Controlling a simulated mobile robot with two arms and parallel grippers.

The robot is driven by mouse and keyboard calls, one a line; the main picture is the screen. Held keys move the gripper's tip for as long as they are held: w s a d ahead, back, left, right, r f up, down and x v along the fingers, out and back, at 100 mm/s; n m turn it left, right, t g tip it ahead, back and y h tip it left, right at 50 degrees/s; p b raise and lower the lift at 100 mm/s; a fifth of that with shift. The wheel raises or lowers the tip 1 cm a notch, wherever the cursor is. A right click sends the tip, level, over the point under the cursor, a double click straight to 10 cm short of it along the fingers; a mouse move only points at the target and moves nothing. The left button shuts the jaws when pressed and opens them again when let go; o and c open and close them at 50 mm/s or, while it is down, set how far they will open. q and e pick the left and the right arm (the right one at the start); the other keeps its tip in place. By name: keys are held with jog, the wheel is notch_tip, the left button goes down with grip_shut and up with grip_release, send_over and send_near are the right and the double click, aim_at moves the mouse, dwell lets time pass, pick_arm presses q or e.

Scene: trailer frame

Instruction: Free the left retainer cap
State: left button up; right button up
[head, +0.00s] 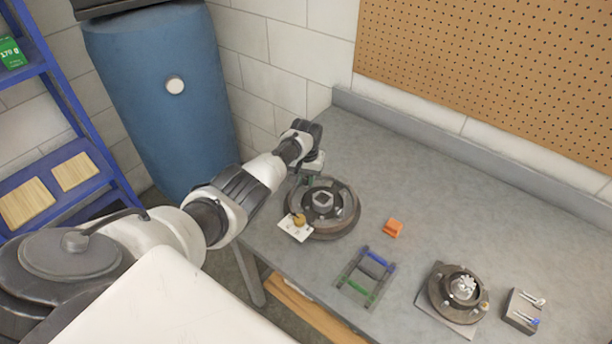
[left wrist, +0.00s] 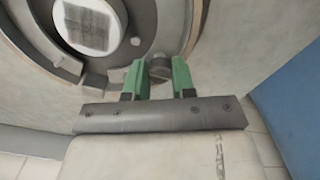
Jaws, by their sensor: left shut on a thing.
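A dark round hub (head: 345,218) with a raised block in its middle (head: 322,200) sits at the table's left end. My left gripper (head: 313,178) reaches over the hub's far left edge. In the left wrist view its green fingers (left wrist: 160,75) are shut on a small grey round cap (left wrist: 160,66) at the hub's rim. The hub also shows in the left wrist view (left wrist: 120,62). Whether the cap is still seated cannot be told. In the head view the cap is hidden by the gripper. My right gripper is out of view.
A white plate with a brass knob (head: 298,221) lies at the hub's front left. An orange block (head: 393,228), a frame with green and blue bars (head: 367,278), a second hub (head: 458,292) and a small block with pins (head: 523,312) stand rightward. The table's back is clear.

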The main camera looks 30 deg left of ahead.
aim_at(306, 178)
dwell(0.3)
pick_arm(q)
jog(key=o, duration=0.9)
jog(key=shift+o, duration=0.2)
notch_tip(306, 178, up, 11)
jog(key=shift+f, duration=0.1)
dwell(0.4)
